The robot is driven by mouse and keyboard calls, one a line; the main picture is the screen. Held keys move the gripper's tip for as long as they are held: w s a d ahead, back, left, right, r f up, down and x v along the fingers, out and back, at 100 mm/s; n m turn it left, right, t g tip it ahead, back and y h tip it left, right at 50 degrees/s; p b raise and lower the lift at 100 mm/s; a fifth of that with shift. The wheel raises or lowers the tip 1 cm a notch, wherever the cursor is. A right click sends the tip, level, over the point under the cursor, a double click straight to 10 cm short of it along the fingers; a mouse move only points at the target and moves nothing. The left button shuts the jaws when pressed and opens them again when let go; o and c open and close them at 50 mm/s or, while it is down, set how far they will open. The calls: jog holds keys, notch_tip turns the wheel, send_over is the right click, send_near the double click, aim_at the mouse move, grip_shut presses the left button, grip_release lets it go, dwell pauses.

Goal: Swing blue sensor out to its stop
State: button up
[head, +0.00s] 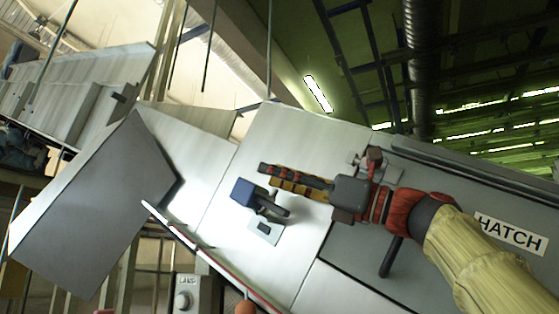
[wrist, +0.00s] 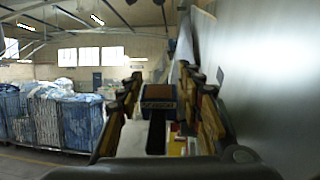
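The blue sensor (head: 249,194) is a small blue block on a dark arm, joined to a small plate (head: 264,229) on the pale panel. My gripper (head: 268,176) reaches in from the right, its striped fingers pointing left, their tips just above and right of the sensor in the picture. In the wrist view the sensor (wrist: 158,94) appears between the fingertips of my gripper (wrist: 158,88), with its dark arm running toward the camera. The fingers are spread, with a visible gap on each side. I cannot tell how far ahead of the tips the sensor is.
A panel labelled HATCH (head: 510,233) with a dark handle (head: 390,257) lies under my arm. A large grey box-like panel (head: 95,205) juts out at left. A control box (head: 186,293) is below. Blue caged carts (wrist: 68,118) stand at left in the wrist view; a grey wall is close at right.

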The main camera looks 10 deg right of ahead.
jog(key=shift+r, duration=1.85)
jog(key=shift+c, duration=1.2)
